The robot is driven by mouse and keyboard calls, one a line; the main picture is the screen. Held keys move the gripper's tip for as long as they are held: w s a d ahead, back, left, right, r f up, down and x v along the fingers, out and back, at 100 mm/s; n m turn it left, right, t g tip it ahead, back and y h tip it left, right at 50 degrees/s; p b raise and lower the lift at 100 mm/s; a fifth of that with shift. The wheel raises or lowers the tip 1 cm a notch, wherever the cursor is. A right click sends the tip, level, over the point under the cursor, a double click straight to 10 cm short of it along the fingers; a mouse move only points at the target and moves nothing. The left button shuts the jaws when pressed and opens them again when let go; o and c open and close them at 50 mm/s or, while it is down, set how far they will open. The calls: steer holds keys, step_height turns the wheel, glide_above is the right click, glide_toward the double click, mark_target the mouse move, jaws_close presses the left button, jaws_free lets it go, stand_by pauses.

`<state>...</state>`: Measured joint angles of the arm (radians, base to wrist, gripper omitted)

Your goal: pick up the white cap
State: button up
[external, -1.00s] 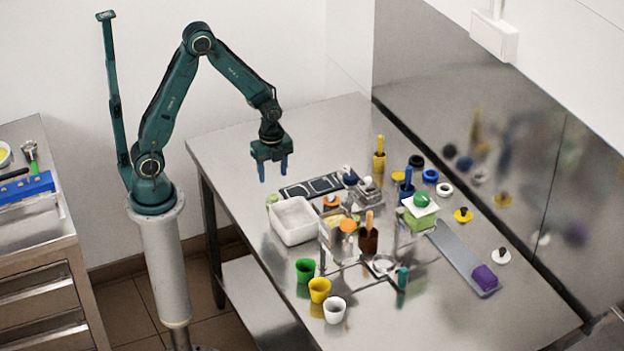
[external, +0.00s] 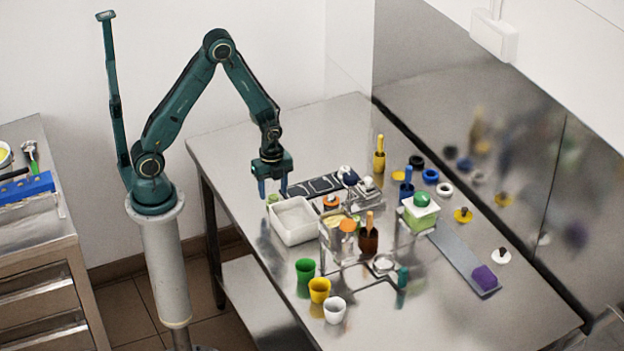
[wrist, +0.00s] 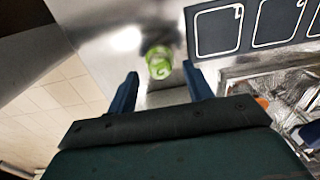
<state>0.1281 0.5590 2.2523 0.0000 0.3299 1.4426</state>
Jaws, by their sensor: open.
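My gripper (external: 273,190) is open and points down, low at the left part of the steel table, by the white bin. In the wrist view my gripper (wrist: 159,73) has a small lime-green round item (wrist: 159,62) just beyond and between its fingertips, with nothing held. I cannot tell for sure which piece is the white cap: a white disc with a dark knob (external: 502,256) lies at the right of the table, and a white ring (external: 445,189) lies farther back. Both are far from my gripper.
The white bin (external: 292,238) stands close in front of my gripper. A dark panel with white outlines (wrist: 245,27) lies to its right. Green (external: 305,268), yellow (external: 319,290) and white (external: 334,310) cups stand at the front. The table's back left is bare.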

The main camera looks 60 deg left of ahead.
mark_target(273, 196)
steer(key=shift+f, duration=1.7)
steer(key=c, duration=0.7)
